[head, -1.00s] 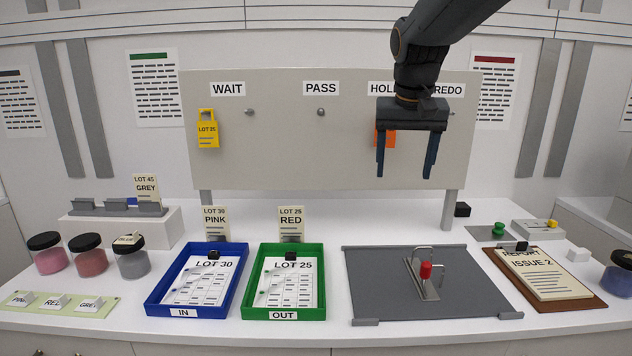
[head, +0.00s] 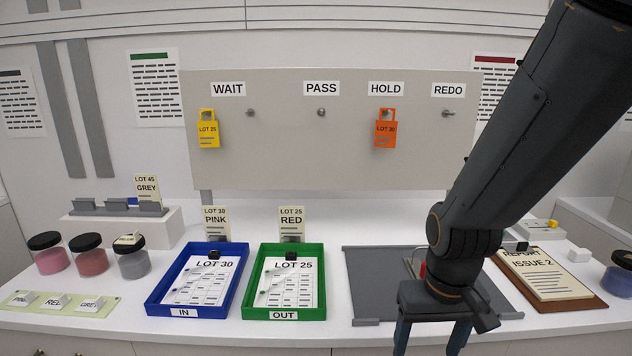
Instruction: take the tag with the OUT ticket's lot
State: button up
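The OUT ticket (head: 291,217) stands behind the green OUT tray (head: 250,300) and reads LOT 25 RED. A yellow tag (head: 208,131) reading LOT 25 hangs under WAIT on the board. An orange tag (head: 386,130) hangs under HOLD; its lot looks like LOT 30. My gripper (head: 428,345) points down low at the front right, over the grey mat's front edge. Its two fingers are apart with nothing seen between them; their tips are cut off by the frame bottom. It is well away from both tags.
The pegs under PASS (head: 321,112) and REDO (head: 447,113) are bare. A blue IN tray (head: 153,298) stands left of the green tray. My arm hides part of the grey mat (head: 372,280) and its red-handled clamp. A clipboard (head: 590,302) lies at right, glass jars (head: 90,261) at left.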

aim_at(208, 132)
jog(key=z, duration=2.25)
jog(key=k, duration=1.8)
jog(key=u, duration=2.3)
jog(key=i, duration=0.25)
jog(key=z, duration=0.1)
